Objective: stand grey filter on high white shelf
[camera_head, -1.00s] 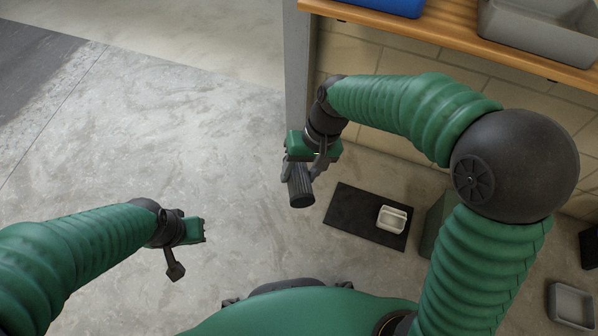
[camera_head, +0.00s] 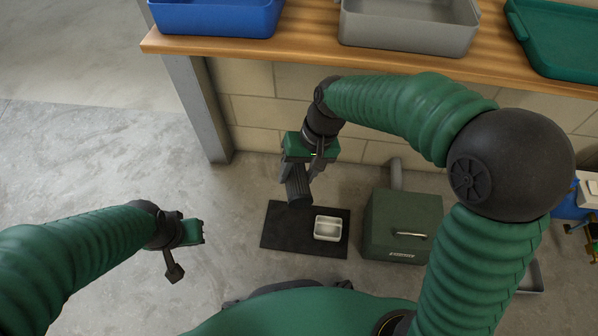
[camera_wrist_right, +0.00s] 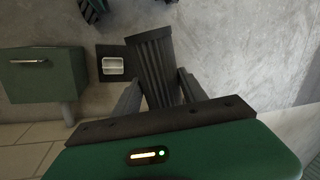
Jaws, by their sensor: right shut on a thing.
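I make out no high white shelf in these frames.
A wooden bench top (camera_head: 310,47) bears a blue bin (camera_head: 215,18), a grey bin (camera_head: 408,32) and a green tray (camera_head: 560,45). Below are a black mat (camera_head: 282,238) with a small white tray (camera_head: 328,228) and a green box (camera_head: 402,222). Floor at left is clear.

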